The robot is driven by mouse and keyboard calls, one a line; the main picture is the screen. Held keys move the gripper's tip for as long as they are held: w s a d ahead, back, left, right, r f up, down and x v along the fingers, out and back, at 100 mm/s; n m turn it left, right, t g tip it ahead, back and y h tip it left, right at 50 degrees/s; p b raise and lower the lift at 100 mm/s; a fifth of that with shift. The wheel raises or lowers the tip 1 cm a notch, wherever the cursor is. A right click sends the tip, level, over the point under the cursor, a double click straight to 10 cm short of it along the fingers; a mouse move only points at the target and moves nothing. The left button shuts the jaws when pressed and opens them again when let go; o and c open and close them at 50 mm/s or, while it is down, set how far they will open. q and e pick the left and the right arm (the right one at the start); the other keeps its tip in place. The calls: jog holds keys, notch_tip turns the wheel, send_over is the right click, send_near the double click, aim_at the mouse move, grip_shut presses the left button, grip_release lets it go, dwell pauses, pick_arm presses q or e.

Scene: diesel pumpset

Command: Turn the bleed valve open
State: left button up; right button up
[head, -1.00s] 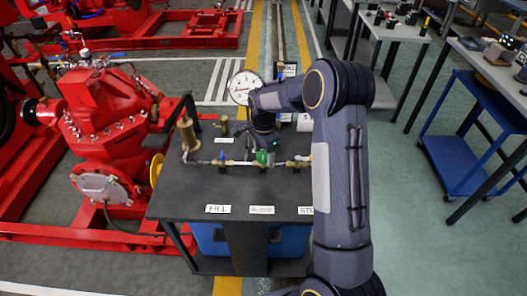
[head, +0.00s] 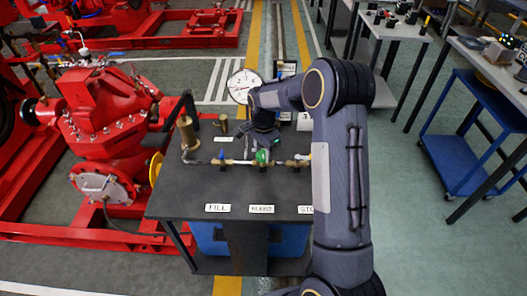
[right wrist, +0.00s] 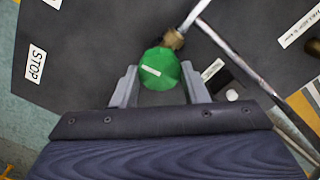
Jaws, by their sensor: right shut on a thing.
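The green bleed valve handle (head: 262,156) sits on the pipe run across the dark table, behind the BLEED label (head: 261,209). In the right wrist view the round green handle (right wrist: 161,72) has a small white strip on it and a brass fitting beside it. My right gripper (head: 264,146) reaches it from behind. In the right wrist view its two fingers (right wrist: 159,84) stand on either side of the handle, shut on it. The finger contact is partly hidden in the head view. My left gripper is not in view.
A blue-handled fill valve (head: 221,154) stands left on the same pipe. My right arm hides part of the STOP label (head: 305,210). A brass cylinder (head: 187,131) and a dial gauge (head: 243,86) stand nearby. A red pump (head: 105,125) is on the left.

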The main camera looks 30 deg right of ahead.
jog(key=n, duration=0.5)
jog(key=shift+b, duration=0.4)
jog(key=n, duration=0.6)
jog(key=shift+w, duration=0.1)
jog(key=n, duration=0.5)
jog(key=shift+a+b, duration=0.1)
jog(key=shift+b, duration=0.25)
jog(key=n, duration=0.5)
jog(key=shift+a+r+n, duration=0.1)
jog(key=shift+n, duration=0.3)
jog(key=o, duration=1)
